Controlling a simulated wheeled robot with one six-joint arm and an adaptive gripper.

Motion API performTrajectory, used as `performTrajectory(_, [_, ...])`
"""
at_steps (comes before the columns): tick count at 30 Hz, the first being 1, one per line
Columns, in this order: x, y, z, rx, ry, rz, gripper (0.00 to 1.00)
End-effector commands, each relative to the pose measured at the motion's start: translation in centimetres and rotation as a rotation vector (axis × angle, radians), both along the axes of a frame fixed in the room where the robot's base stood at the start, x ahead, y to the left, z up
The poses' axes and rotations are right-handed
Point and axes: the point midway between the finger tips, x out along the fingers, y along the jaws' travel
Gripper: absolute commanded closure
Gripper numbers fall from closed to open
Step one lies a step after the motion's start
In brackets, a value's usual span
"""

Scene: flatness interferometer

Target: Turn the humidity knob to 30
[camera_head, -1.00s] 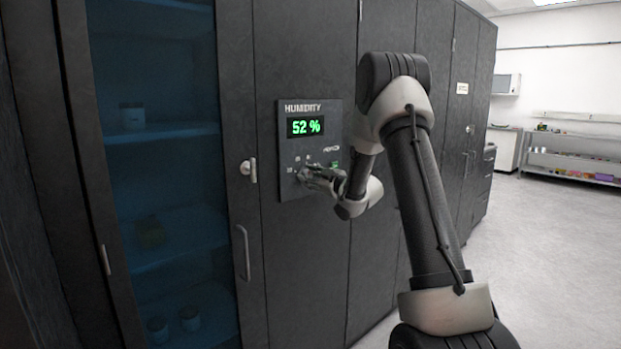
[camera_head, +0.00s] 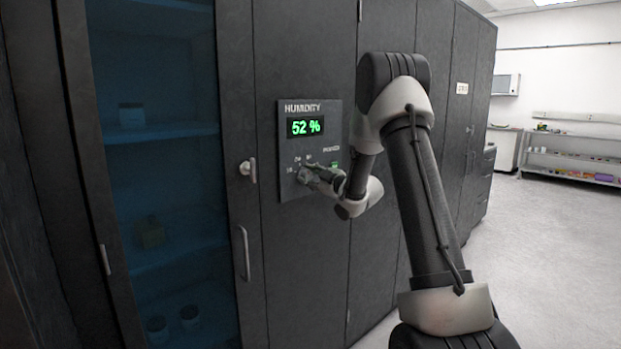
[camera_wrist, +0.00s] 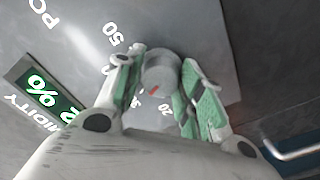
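The humidity knob (camera_wrist: 161,73) is a small grey round knob on the panel, with a red mark on its rim. In the wrist view the mark points towards the lower left, near the printed 20 and another number partly hidden beside it. My gripper (camera_wrist: 162,76) has its two green-padded fingers apart, one on each side of the knob, with slim gaps seeming to show. My gripper (camera_head: 316,177) hides the knob in the head view. The display (camera_head: 305,127) on the humidity panel (camera_head: 290,185) reads 52 %.
A glass-doored cabinet (camera_head: 165,190) with jars stands left of the panel, with a latch (camera_head: 248,170) and a handle (camera_head: 244,252) between them. More dark cabinet doors continue right. Open floor (camera_head: 560,260) lies to the right.

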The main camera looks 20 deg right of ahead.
Motion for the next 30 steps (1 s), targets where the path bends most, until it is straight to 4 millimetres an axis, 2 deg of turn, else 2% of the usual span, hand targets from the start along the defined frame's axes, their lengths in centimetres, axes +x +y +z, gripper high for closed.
performTrajectory(1, [0.1,0.1,0.3,-0.001,-0.006,0.002,0.51])
performTrajectory(3, [0.1,0.1,0.2,-0.001,-0.004,0.002,0.42])
performTrajectory(14, [-0.4,-0.1,0.0,0.000,-0.001,0.001,0.42])
performTrajectory(17, [-1.6,-0.5,0.1,-0.001,-0.001,0.001,0.42])
performTrajectory(24, [-6.6,-2.3,0.1,0.000,-0.001,-0.003,0.42])
performTrajectory(30, [-10.0,-3.3,0.0,-0.001,-0.001,-0.001,0.42])
